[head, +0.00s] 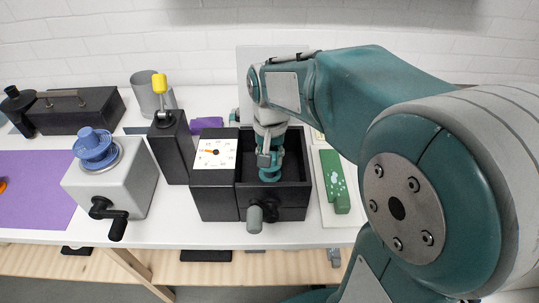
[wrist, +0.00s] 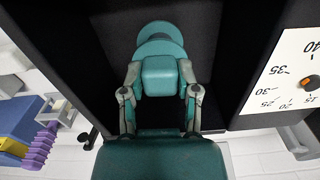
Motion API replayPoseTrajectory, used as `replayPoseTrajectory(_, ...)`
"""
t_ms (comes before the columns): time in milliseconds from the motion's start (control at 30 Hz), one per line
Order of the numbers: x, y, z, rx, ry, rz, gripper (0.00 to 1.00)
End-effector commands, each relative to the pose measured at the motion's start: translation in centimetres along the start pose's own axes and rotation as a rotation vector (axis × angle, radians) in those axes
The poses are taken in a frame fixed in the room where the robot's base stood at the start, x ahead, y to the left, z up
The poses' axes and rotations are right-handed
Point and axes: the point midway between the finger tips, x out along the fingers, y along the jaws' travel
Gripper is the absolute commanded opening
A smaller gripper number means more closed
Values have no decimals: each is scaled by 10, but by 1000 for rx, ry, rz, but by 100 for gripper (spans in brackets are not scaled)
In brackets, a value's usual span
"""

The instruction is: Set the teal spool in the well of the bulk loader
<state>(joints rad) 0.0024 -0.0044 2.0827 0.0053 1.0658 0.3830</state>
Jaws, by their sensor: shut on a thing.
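The teal spool (wrist: 161,46) is between my gripper's fingers, its block-like part gripped and its rounded end beyond. In the head view the spool (head: 270,174) shows below my gripper (head: 268,160), inside the open black well of what looks like the bulk loader (head: 217,201). My gripper (wrist: 161,92) is shut on the spool and reaches down into the well from above. Dark walls stand on both sides, apart from the fingers. The spool's underside is hidden, and I cannot tell whether it touches the well floor.
A white dial (head: 215,153) is left of the well, and a grey crank knob (head: 262,214) sticks out in front. A black post with a yellow knob (head: 160,83) and a grey box with a blue spool (head: 93,146) stand left. A green piece (head: 334,180) lies right.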

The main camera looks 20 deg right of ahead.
Motion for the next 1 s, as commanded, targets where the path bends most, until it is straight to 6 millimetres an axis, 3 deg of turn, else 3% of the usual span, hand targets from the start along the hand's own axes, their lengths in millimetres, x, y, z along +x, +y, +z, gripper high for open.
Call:
replayPoseTrajectory(233,0,0,0,0,0,0,0)
replayPoseTrajectory(267,0,0,0,0,0,0,50)
replayPoseTrajectory(333,0,0,0,0,0,0,82)
replayPoseTrajectory(1000,0,0,0,0,0,0,82)
